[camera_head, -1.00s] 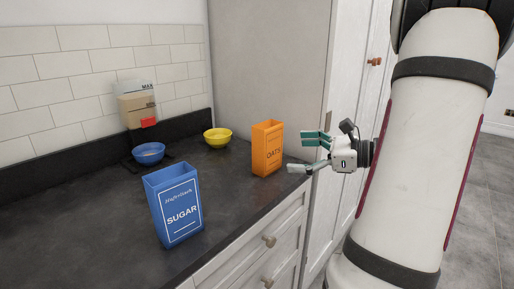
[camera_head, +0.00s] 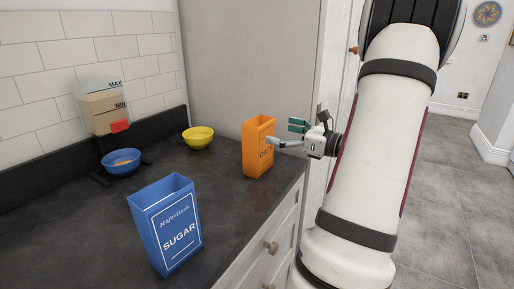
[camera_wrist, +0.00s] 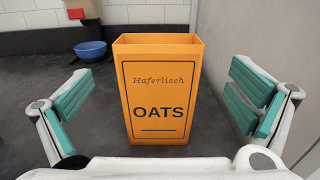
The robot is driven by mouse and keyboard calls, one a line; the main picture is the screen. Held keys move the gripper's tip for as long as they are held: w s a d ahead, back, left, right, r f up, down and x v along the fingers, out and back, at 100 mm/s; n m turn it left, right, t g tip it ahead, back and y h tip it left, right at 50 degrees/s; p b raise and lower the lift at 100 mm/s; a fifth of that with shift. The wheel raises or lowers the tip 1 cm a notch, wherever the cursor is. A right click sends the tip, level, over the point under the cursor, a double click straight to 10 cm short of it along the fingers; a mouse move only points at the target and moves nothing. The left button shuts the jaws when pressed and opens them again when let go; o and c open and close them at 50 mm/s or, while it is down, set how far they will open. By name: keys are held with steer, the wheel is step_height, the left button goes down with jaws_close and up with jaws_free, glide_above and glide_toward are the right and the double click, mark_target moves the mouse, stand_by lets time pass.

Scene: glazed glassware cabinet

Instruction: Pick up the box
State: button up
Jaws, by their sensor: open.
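An orange open-topped box marked OATS (camera_head: 256,150) stands upright on the dark counter, near its right edge. In the wrist view the orange box (camera_wrist: 160,95) stands between the two spread fingers, with a gap on each side. My gripper (camera_head: 290,134) is open and empty, at the box's right side, level with its upper part. One fingertip overlaps the box's edge in the head view; I cannot tell whether it touches. A blue open-topped box marked SUGAR (camera_head: 170,228) stands upright at the front of the counter.
A yellow bowl (camera_head: 198,138) stands behind the orange box. A blue bowl (camera_head: 122,162) sits under a wall dispenser (camera_head: 104,108) with a red part. A tall cabinet side (camera_head: 250,60) rises behind. The middle of the dark counter (camera_head: 100,210) is clear.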

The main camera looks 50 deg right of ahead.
mark_target(267, 128)
steer(key=shift+w+a+f+b, duration=0.1)
steer(key=shift+w+b, duration=0.1)
steer(key=shift+w, duration=1.7)
steer(key=shift+w+a+f+b, duration=0.1)
steer(key=shift+w+b, duration=0.05)
steer(key=shift+w, duration=1.7)
steer(key=shift+r, duration=0.1)
steer(key=c, duration=1.7)
steer(key=shift+r, duration=0.1)
